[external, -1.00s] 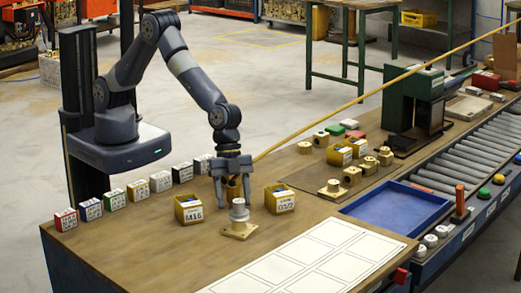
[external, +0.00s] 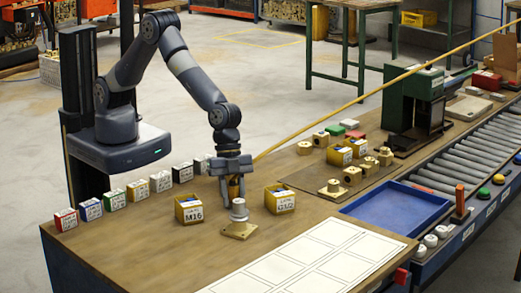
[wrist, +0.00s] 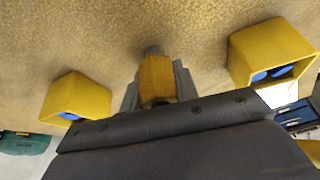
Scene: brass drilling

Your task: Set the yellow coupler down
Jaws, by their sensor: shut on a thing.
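The yellow coupler (external: 236,189) is between the fingers of my gripper (external: 233,191), which is shut on it. In the wrist view, the coupler (wrist: 157,77) stands between the two grey fingers with a grey round part at its far end. In the external view, my gripper points down over the wooden bench, just behind a brass flange with a grey peg (external: 239,230). The fingers partly hide the coupler. I cannot tell whether its lower end touches the bench.
Yellow bins stand on both sides, one marked M16 (external: 189,210) at left and another (external: 280,199) at right. Several coloured label blocks (external: 90,208) line the left edge. A blue tray (external: 350,211) and white grid sheet (external: 310,262) lie to the right and front.

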